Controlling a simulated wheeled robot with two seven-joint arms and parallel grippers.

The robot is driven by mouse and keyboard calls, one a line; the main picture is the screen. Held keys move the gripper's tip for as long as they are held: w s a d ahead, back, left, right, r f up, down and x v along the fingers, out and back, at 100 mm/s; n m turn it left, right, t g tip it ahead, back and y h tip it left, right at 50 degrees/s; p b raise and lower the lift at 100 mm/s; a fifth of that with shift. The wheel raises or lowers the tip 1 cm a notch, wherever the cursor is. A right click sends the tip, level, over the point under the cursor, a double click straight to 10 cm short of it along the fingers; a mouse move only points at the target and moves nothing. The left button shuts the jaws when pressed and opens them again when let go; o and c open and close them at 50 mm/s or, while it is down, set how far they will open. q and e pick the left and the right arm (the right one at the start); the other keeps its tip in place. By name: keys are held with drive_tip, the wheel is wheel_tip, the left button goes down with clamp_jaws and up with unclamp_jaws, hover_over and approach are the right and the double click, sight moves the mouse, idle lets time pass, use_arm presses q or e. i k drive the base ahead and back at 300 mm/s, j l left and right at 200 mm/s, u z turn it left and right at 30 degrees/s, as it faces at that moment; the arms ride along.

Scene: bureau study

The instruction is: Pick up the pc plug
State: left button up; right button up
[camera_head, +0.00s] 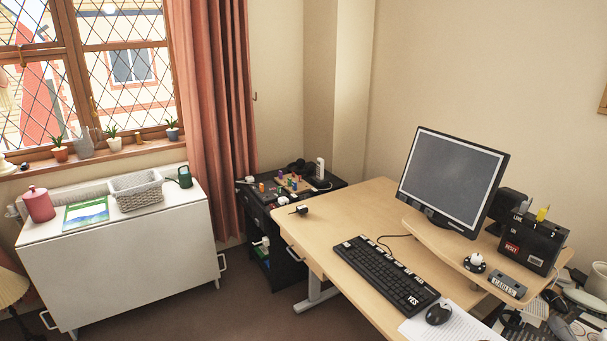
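A small black-and-white item that looks like a plug (299,209) lies on the wooden desk (340,214) near its left edge. It is too small for me to be sure that it is the pc plug. A small white item (283,200) shows just left of it, by the desk's edge. Neither of my grippers is in view.
The desk carries a black keyboard (385,274), a mouse (439,313) and a monitor (452,180) on a raised shelf. A black cabinet (330,184) with small items stands behind left. A white sideboard (130,258) stands left under the window. Floor shows between them.

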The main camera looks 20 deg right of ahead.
sight(302, 210)
drive_tip(key=i+l+z, duration=0.15)
drive_tip(key=i+z, duration=0.2)
drive_tip(key=i, duration=0.7)
drive_tip(key=i+j+z, duration=0.1)
drive_tip(key=i+z, duration=0.3)
drive_tip(key=i, duration=0.6)
